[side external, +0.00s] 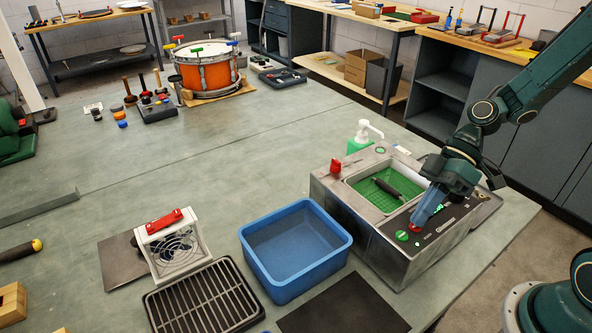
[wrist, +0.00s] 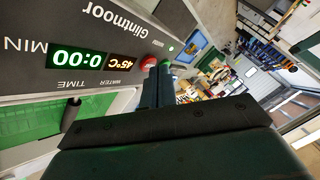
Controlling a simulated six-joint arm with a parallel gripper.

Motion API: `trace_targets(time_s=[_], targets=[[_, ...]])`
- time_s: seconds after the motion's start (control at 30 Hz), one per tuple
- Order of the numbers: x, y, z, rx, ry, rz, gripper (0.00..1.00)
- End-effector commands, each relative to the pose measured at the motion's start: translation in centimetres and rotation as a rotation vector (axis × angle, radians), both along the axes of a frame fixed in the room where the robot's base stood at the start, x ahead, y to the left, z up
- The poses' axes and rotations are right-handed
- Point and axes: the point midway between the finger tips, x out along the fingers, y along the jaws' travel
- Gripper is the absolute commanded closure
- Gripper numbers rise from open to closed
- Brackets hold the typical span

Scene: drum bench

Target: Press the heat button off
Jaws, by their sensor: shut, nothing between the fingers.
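The metal cleaner unit (side external: 385,245) stands at the right end of the bench. Its dark panel reads "Glintmoor" in the wrist view, with a green time display (wrist: 76,60) showing 0:00 and an orange water display (wrist: 121,63) showing 45°C. A red button (side external: 415,228) sits on the panel and also shows in the wrist view (wrist: 148,62). A green round button (side external: 402,236) is beside it. My gripper (side external: 419,218) is shut and empty, pointing down with its tips at the red button. I cannot tell whether they touch it. No heat label is readable.
The cleaner's open tank holds a green basket (side external: 364,184) with a dark-handled tool (side external: 387,190). A red knob (side external: 336,166) stands on its rim. A soap bottle (side external: 361,141) is behind, a blue tub (side external: 296,249) to the left. The bench middle is clear.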

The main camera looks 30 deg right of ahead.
Motion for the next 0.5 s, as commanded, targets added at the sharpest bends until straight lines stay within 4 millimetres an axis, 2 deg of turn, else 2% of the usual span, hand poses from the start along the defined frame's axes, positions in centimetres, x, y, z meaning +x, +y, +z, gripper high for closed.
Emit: trace_targets(time_s=[0.5], targets=[[-0.01, -0.02, 0.83, 0.0, 0.0, 0.0, 1.0]])
